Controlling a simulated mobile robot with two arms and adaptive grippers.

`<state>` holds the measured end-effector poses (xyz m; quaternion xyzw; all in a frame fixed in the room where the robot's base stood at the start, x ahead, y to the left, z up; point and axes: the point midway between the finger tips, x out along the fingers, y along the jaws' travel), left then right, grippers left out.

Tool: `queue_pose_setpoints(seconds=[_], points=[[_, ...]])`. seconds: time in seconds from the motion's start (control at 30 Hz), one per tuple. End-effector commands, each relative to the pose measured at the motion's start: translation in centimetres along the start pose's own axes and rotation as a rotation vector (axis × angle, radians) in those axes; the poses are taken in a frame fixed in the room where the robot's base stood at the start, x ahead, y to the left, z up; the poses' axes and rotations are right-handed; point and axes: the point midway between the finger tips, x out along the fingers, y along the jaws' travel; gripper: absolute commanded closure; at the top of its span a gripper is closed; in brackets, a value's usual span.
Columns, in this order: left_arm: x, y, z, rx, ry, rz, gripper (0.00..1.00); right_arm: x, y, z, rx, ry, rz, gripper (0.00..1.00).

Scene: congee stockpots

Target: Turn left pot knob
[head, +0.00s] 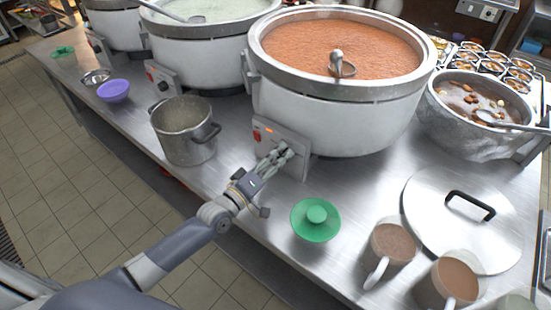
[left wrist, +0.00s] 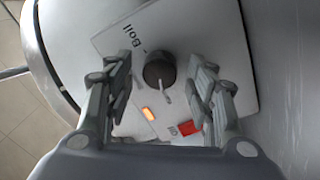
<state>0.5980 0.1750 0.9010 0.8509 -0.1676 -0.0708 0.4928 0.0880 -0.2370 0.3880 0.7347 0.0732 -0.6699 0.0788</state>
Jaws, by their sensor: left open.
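A large white stockpot (head: 330,110) full of orange-brown congee has a control panel (head: 262,138) low on its front. My left gripper (head: 283,153) is in front of this panel and hides its knob in the head view. In the left wrist view, the black round knob (left wrist: 160,68) with a light pointer sits between the two spread fingers of my open left gripper (left wrist: 162,80). I see gaps on both sides of the knob. "Boil" is printed beside it, with a lit orange lamp (left wrist: 148,113) and a red switch (left wrist: 187,128) near it. My right gripper is out of view.
Another stockpot (head: 205,50) with pale congee and its own panel (head: 162,82) stands to the left. A steel pot (head: 185,135), purple bowl (head: 113,91), green lid (head: 316,219), mugs (head: 389,250) and a large lid (head: 455,235) crowd the steel counter (head: 235,280).

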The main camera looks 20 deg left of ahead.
Motion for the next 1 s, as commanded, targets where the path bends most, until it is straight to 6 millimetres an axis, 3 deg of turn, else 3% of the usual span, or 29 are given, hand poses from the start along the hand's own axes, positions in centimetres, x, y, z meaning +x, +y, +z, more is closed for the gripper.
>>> queue_pose_setpoints(seconds=[0.27,0.7,1.0], points=[[-2.3,-0.2,0.1,0.001,-0.003,-0.003,0.5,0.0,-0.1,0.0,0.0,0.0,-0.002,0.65],[-10.0,-0.1,0.1,0.0,-0.002,-0.003,0.5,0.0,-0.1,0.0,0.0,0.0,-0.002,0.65],[-12.0,0.0,0.0,0.0,0.0,0.0,0.5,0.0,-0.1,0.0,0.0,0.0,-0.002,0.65]])
